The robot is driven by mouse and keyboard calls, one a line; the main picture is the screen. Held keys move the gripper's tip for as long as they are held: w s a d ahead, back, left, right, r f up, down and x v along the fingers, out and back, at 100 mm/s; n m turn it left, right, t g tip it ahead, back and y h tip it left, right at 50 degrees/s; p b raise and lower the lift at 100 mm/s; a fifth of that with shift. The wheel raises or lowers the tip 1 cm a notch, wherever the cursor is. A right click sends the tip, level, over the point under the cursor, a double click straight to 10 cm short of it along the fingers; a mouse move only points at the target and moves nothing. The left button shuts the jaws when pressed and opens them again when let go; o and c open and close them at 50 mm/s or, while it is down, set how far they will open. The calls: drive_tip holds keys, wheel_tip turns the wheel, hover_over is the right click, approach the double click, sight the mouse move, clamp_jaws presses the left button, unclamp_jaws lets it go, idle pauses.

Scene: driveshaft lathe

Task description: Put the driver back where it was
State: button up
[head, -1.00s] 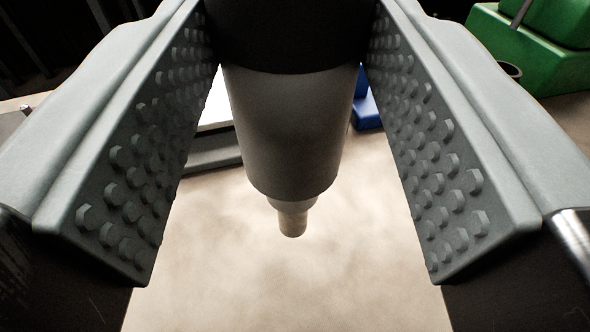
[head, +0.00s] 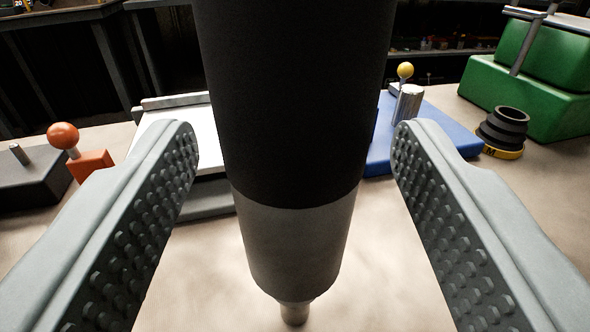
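The driver (head: 295,110) is a thick black cylinder with a grey lower section and a narrow tip at its bottom end. It is upright in the middle of the head view, and its top runs out of the picture. My gripper (head: 292,135) is open, one ridged grey finger on each side of the driver. A gap shows between each finger and the driver. I cannot tell whether the tip touches the table or what holds the driver from above.
On the pale table (head: 200,265) stand a white and grey block (head: 205,140) behind the driver, an orange ball-topped lever (head: 63,136) at left, a blue plate (head: 435,135) with a yellow-knobbed lever (head: 405,71), a black stepped ring (head: 502,128) and a green machine (head: 530,90) at right.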

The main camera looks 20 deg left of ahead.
drive_tip(key=shift+s+r, duration=0.1)
drive_tip(key=shift+s, duration=0.05)
drive_tip(key=v, duration=0.7)
drive_tip(key=shift+s, duration=0.1)
idle(1.3)
